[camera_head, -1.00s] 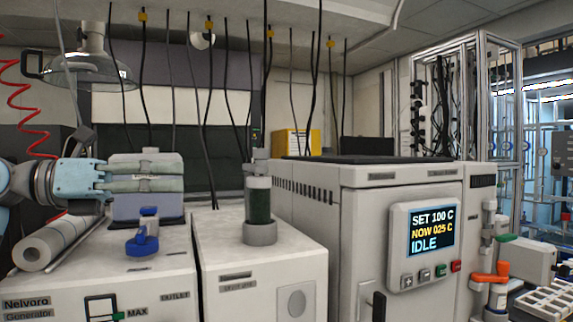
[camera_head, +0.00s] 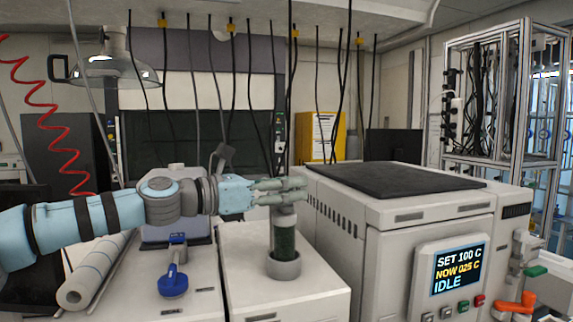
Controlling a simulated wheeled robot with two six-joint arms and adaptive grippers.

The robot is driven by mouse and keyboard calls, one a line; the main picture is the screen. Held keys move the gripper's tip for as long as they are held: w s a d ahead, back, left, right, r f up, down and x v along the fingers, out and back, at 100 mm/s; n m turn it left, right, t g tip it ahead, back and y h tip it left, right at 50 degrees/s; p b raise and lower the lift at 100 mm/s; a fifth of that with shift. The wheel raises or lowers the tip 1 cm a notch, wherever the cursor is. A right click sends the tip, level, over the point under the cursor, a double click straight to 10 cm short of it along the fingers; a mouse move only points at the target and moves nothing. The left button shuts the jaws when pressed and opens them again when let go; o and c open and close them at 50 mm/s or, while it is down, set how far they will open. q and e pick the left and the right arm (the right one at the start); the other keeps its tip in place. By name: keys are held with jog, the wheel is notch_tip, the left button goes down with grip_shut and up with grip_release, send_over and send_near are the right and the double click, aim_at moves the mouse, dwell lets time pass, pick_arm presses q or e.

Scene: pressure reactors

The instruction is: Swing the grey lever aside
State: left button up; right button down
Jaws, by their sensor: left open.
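A grey fitting (camera_head: 523,244) stands at the right end of the big white reactor cabinet, just above a green handle (camera_head: 536,271). It may be the grey lever, but it is small and I cannot tell for sure. An orange-red handle (camera_head: 515,303) is below it. My left gripper (camera_head: 303,190) reaches in from the left, with its fingers pointing right. It is open and holds nothing. It overlaps the top of the dark-filled column (camera_head: 285,240) in the picture; I cannot tell whether they touch. It is far left of the grey fitting. My right gripper is out of view.
The reactor cabinet (camera_head: 385,228) has a dark top and a display (camera_head: 459,270) reading SET 100 C, NOW 025 C, IDLE. A blue valve handle (camera_head: 174,283) is on the left unit. Black cables hang from above. A metal frame stands at the back right.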

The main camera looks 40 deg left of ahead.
pick_arm(q)
jog(key=shift+f, duration=0.1)
grip_shut()
dwell(0.3)
